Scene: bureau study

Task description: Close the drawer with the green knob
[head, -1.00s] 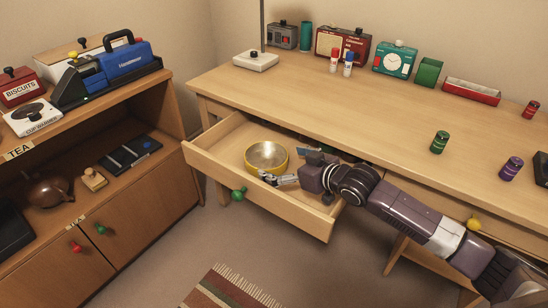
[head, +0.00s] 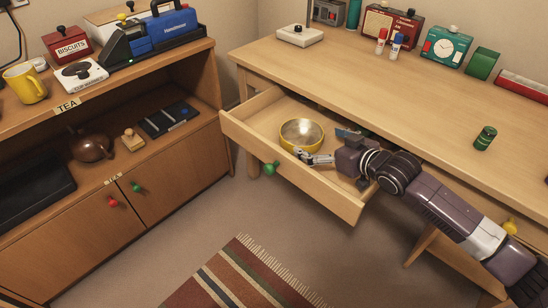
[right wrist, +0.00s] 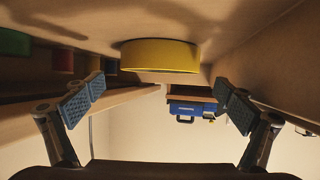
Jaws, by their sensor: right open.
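The drawer (head: 335,203) with the green knob (head: 270,168) stands pulled out from the desk at its left end. A round yellow bowl (head: 301,134) sits inside it. My right gripper (head: 329,147) is open, low inside the drawer beside the bowl, with its arm reaching over the drawer's right side. In the right wrist view, which looks upside down, the yellow bowl (right wrist: 160,56) lies ahead of the spread fingers (right wrist: 160,92); nothing is between them. The knob is not visible there. My left gripper is not in view.
The desk (head: 400,95) carries a red radio, a teal clock and several small items. A drawer with a yellow knob (head: 509,227) is to the right. A low cabinet (head: 165,175) stands at left. The floor (head: 210,215) before the drawer is clear, with a striped rug (head: 235,280).

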